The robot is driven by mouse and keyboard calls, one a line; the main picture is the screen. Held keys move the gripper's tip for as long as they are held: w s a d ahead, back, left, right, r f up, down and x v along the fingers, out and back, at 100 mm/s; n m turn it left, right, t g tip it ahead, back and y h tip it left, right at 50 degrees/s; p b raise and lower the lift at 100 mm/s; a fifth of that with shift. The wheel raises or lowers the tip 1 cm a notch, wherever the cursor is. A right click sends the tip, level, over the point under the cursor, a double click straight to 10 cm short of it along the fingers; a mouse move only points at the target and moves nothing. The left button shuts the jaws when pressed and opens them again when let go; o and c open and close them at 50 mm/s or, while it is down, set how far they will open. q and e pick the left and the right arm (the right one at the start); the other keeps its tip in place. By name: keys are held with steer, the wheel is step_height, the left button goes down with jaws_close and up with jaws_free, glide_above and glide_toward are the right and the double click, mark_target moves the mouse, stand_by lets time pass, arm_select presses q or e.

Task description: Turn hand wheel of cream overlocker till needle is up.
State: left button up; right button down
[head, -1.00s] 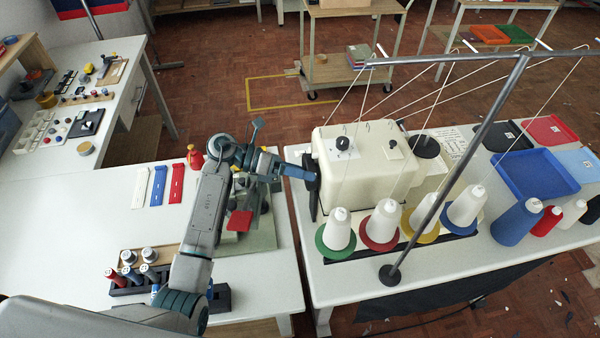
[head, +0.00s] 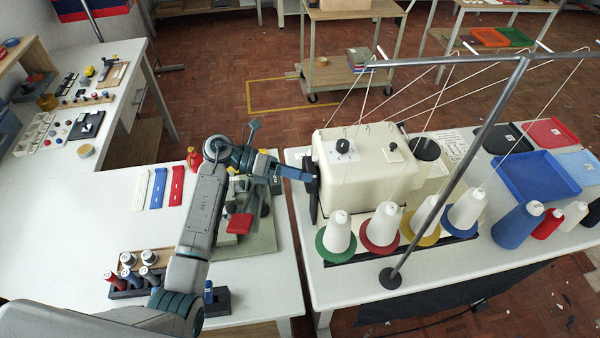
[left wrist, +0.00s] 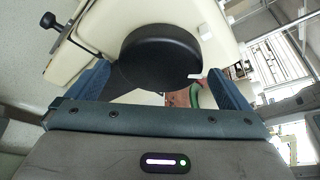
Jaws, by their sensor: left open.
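The cream overlocker (head: 362,178) stands on the right-hand table. Its black hand wheel (head: 311,199) is on the machine's left end, seen nearly edge-on in the head view. My left gripper (head: 312,177) is at the wheel, with its blue fingers pointing right. In the left wrist view the wheel (left wrist: 160,52) shows as a black disc between the two open fingers (left wrist: 160,75), with a small white mark at its lower right edge. I cannot tell whether the fingers touch the rim. The needle is hidden. My right gripper is not in view.
Several thread cones, one on a green base (head: 338,238), stand in front of the overlocker under a grey thread stand pole (head: 455,175). A blue tray (head: 535,176) lies to the right. A red-padded device (head: 240,223) sits on the left table below my arm. A gap separates the tables.

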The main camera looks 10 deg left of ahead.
arm_select(q)
steer(key=b+v, duration=0.1)
steer(key=v, duration=0.8)
steer(key=shift+w+a, duration=0.1)
steer(key=shift+a, duration=0.1)
steer(key=shift+a+r, duration=0.15)
steer(key=shift+a, duration=0.2)
